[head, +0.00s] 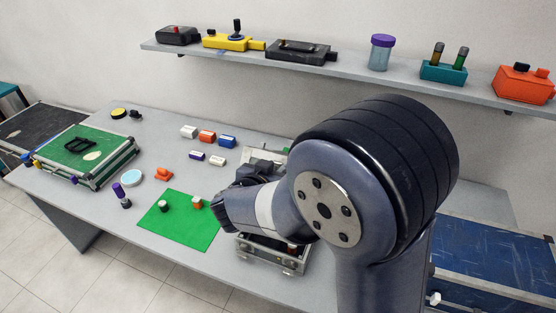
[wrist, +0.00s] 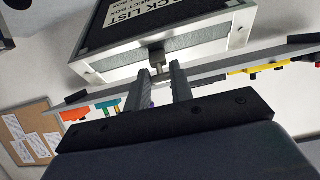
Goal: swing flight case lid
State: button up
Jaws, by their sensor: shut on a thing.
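A flight case (head: 272,262) with a silver metal frame stands at the table's front, mostly hidden behind my arm in the head view. In the wrist view its lid (wrist: 205,48) fills the top centre, with a black panel, a white printed label and a silver rim. In the head view my fingers are not clearly visible, and the lid's exact angle cannot be told.
A green mat (head: 180,228) with small items lies left of the case. A green case (head: 85,155) stands at the table's left. A shelf (head: 350,72) with boxes runs along the wall. A blue case (head: 490,262) is at the right.

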jog(key=shift+s+a+f, duration=0.3)
jog(key=shift+s+f, duration=0.25)
jog(key=shift+s, duration=0.05)
jog(key=s+a+f+b, duration=0.2)
jog(key=s+f+b, duration=0.3)
jog(key=f, duration=0.4)
jog(key=shift+s+a+f, duration=0.2)
jog(key=shift+s+f, duration=0.2)
jog(key=shift+s, duration=0.25)
jog(key=s+a+f+b, duration=0.1)
jog(key=s+f+b, duration=0.2)
jog(key=f+b, duration=0.4)
jog(key=shift+s+a+f+b, duration=0.15)
jog(key=shift+s+f+b, duration=0.15)
jog(key=shift+f, duration=1.85)
jog(key=shift+f, duration=0.1)
